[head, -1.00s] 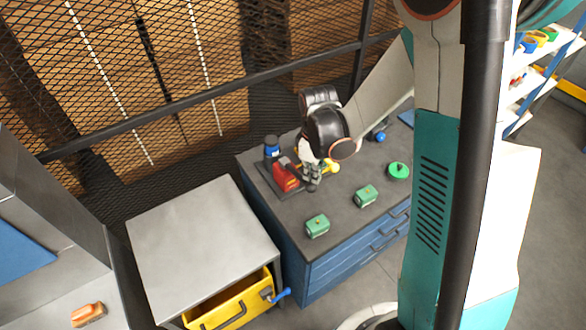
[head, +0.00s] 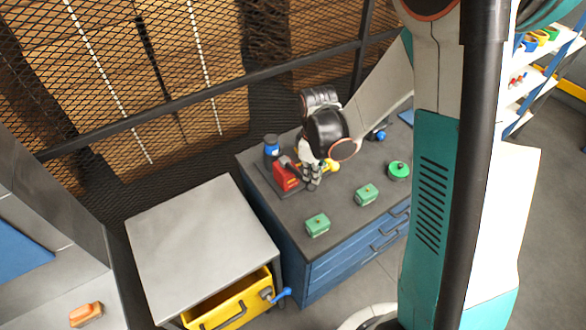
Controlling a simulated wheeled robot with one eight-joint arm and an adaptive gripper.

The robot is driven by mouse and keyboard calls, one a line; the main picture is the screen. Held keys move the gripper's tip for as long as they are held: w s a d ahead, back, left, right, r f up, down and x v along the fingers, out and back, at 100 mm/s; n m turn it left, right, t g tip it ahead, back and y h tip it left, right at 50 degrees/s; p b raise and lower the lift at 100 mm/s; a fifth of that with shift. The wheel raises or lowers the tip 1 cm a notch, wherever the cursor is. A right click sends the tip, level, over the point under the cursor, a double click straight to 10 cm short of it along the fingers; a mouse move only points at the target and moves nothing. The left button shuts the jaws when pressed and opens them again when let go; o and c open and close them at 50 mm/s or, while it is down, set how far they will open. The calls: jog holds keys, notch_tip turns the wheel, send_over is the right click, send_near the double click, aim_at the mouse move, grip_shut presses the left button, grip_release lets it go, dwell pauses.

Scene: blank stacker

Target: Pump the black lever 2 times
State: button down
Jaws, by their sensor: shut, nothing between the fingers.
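A small red device (head: 287,177) with a dark base plate stands at the left end of the dark worktop. A black lever (head: 287,163) shows only in part at its top, beside my gripper. My gripper (head: 312,185) is shut and empty, pointing down just right of the red device. I cannot tell whether its fingers touch the lever. My wrist and forearm hide part of the worktop behind it.
Two green boxes (head: 317,225) (head: 367,195) and a round green thing (head: 398,170) stand on the blue cabinet's top (head: 345,215). A blue-and-dark bottle-like thing (head: 271,148) is behind the red device. A grey cabinet (head: 200,240) with an open yellow drawer (head: 232,305) stands left. Mesh fence behind.

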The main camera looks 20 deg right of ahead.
aim_at(311, 190)
jog(key=shift+f+b, duration=3.5)
jog(key=shift+f, duration=0.5)
jog(key=shift+r, duration=0.1)
jog(key=shift+r+p, duration=3.15)
jog(key=shift+r, duration=1.85)
jog(key=shift+s+r+m+b, duration=0.3)
jog(key=shift+r+b, duration=0.1)
jog(key=shift+b, duration=0.4)
jog(key=s+r+m+t+b, duration=0.2)
jog(key=s+m+t+b, duration=0.5)
jog(key=s+b, duration=0.7)
jog(key=shift+s+m, duration=0.2)
jog(key=shift+m, duration=0.8)
